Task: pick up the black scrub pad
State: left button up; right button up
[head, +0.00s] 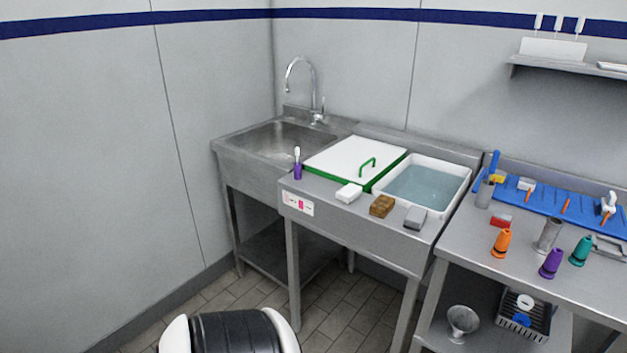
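No plainly black pad stands out. A small grey block-shaped pad (415,217) lies at the front edge of the middle steel table (350,222), just in front of the water basin, and may be the scrub pad. A brown block (382,206) lies to its left, and a white block (349,193) lies further left. The three are apart from one another. Neither of my grippers is in view.
A white basin of water (424,187) and a green-edged white lid (355,158) with a green handle lie behind the blocks. A purple holder (297,171) stands left. The right table holds orange (502,243), purple (551,264) and teal (580,251) cones and a blue mat (545,198).

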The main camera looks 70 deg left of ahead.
aim_at(383, 205)
jog(key=u, duration=1.75)
jog(key=i+l+u, duration=0.35)
jog(key=k+l, duration=0.05)
